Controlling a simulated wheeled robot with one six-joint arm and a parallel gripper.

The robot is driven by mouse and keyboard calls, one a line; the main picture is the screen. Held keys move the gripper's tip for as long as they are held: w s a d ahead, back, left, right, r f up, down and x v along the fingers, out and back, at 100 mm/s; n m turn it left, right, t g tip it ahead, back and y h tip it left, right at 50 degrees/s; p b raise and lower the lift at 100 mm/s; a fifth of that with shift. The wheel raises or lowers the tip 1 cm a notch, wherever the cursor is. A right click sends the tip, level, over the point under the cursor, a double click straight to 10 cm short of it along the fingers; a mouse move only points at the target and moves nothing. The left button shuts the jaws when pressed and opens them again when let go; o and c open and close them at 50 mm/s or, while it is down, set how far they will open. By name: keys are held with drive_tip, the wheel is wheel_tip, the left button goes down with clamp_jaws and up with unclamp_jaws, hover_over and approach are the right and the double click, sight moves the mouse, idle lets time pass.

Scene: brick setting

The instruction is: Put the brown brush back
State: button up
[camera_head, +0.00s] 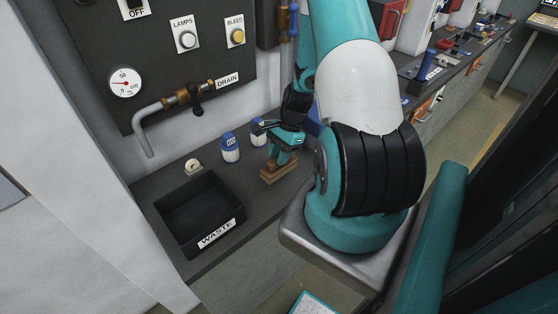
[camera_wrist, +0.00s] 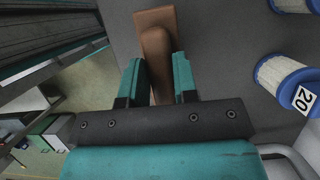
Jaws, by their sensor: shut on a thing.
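The brown brush (camera_wrist: 156,18) has a wooden block and a raised brown handle. In the wrist view my gripper (camera_wrist: 158,80) has its two teal fingers on either side of the handle, shut on it. In the head view the brush (camera_head: 279,171) is at the dark counter (camera_head: 245,202), right of the waste bin, with my gripper (camera_head: 284,150) above it. I cannot tell whether the brush touches the counter. My arm hides part of the counter behind it.
A black bin labelled WASTE (camera_head: 200,213) stands to the left. Blue-and-white canisters (camera_head: 230,148) stand close behind the brush; one shows the number 20 in the wrist view (camera_wrist: 287,82). A drain pipe (camera_head: 146,133) hangs over the counter. A small roll (camera_head: 193,165) lies behind the bin.

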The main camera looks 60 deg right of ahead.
drive_tip(key=shift+f+p, duration=0.4)
drive_tip(key=shift+f, duration=1.45)
drive_tip(key=o, duration=1)
drive_tip(key=shift+c, duration=0.2)
